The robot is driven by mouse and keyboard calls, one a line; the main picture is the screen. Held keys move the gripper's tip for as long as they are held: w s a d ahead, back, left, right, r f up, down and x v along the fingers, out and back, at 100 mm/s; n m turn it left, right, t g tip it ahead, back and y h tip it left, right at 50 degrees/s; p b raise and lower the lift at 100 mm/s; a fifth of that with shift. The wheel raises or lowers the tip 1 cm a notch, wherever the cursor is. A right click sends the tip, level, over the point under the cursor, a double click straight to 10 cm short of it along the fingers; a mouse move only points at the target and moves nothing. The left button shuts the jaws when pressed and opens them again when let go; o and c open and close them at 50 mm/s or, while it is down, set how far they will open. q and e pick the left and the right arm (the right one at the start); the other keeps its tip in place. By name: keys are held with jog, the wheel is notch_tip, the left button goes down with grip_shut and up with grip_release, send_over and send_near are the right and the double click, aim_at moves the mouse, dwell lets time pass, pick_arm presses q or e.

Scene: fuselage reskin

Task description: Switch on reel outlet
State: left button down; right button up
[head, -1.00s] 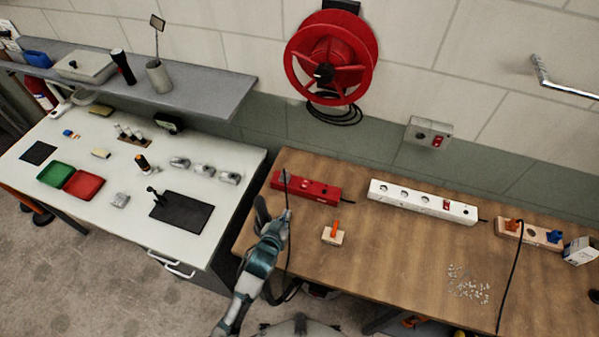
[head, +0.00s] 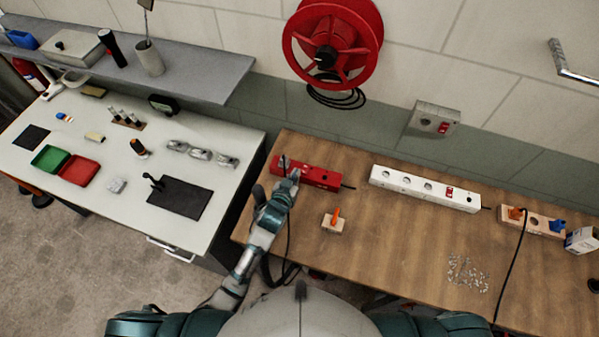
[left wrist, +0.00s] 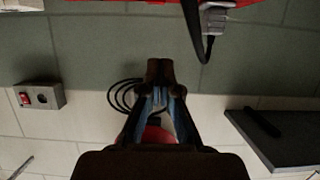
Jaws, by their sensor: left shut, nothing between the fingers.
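A grey wall outlet box (head: 433,119) with a red switch (head: 443,127) and a round socket is on the wall, right of the red cable reel (head: 332,45). The left wrist view shows the box upside down (left wrist: 48,96), with its red switch (left wrist: 25,98) at the left. My left gripper (head: 294,176) is shut and empty at the red power strip (head: 318,177), partly covering it; I cannot tell whether they touch. In the left wrist view the gripper (left wrist: 160,70) points toward the wall, apart from the box. My right gripper is out of view.
The wooden bench (head: 390,245) also holds a white power strip (head: 425,188), a small block with an orange lever (head: 334,222) and a strip with coloured plugs (head: 532,221). A black cable hangs by my left arm. A grey shelf (head: 190,75) is left.

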pick_arm(q)
send_over(303, 177)
jog(key=shift+w+d+f, duration=0.1)
jog(key=shift+w+f, duration=0.15)
jog(key=shift+f, duration=0.65)
jog(key=f, duration=0.3)
jog(key=shift+s+f, duration=0.25)
jog(key=shift+s, duration=0.05)
jog(key=shift+s+a+f, duration=0.1)
jog(key=shift+a+f, duration=0.15)
jog(key=shift+a, duration=0.4)
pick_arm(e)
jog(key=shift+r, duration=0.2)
